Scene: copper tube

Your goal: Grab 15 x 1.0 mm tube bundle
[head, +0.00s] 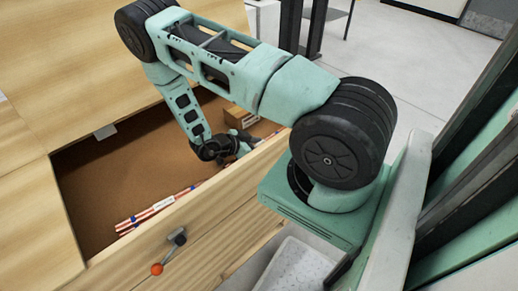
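A tube bundle (150,211), striped red and white with blue bands and a white label, lies in the open drawer (95,190) along its front wall. Whether its size is 15 x 1.0 mm cannot be read. Its right part is hidden behind the drawer's front wall and near my gripper. My gripper (240,150) is down inside the drawer at the right, close to the far end of the bundle. Its fingers are small and dark, partly hidden by the wrist. I cannot tell whether they touch or hold anything.
A small cardboard box (240,121) sits in the drawer just behind my gripper. The drawer's wooden front wall (200,215) rises between my base and the bundle. A handle with an orange knob (157,269) sticks out from the front. The drawer floor at the left is bare.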

